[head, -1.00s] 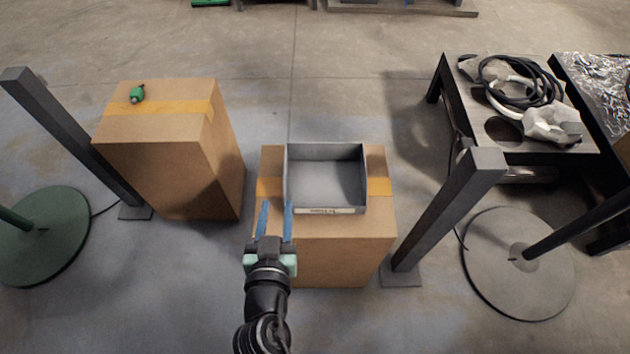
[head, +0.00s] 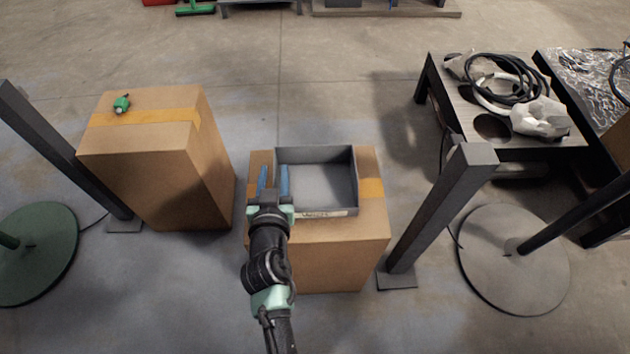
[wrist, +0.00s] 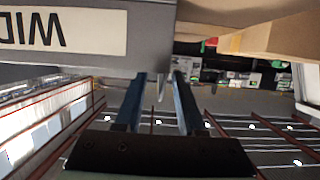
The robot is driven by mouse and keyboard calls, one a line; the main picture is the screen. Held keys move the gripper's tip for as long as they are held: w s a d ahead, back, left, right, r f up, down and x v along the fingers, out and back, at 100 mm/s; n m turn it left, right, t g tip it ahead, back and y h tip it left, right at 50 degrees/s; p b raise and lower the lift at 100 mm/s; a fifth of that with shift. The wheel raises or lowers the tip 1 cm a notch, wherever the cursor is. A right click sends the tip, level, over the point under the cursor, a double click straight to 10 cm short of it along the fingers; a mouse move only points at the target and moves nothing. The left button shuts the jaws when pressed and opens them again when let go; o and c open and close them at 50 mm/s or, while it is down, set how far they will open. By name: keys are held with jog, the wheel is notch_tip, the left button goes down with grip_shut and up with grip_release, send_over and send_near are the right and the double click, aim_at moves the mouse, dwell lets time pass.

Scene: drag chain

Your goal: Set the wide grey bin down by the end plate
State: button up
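The wide grey bin (head: 316,211) is an open, shallow tray standing upright on the middle cardboard box (head: 335,250). Its front label also shows upside down, cut off, on the bin in the wrist view (wrist: 150,45). My gripper (head: 273,180) has two blue fingers, apart, at the bin's left side, seemingly one on each side of the left wall. In the wrist view the gripper (wrist: 158,85) shows a clear gap between its fingers, close to the bin's front corner. I cannot tell whether a finger touches the wall. I cannot make out the end plate for certain.
A taller cardboard box (head: 165,160) with a small green object (head: 122,104) stands left. A dark post (head: 440,205) rises close to the right of the middle box. A table (head: 475,130) with coiled cables stands at the right. Floor behind the boxes is open.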

grip_shut()
dwell(1.4)
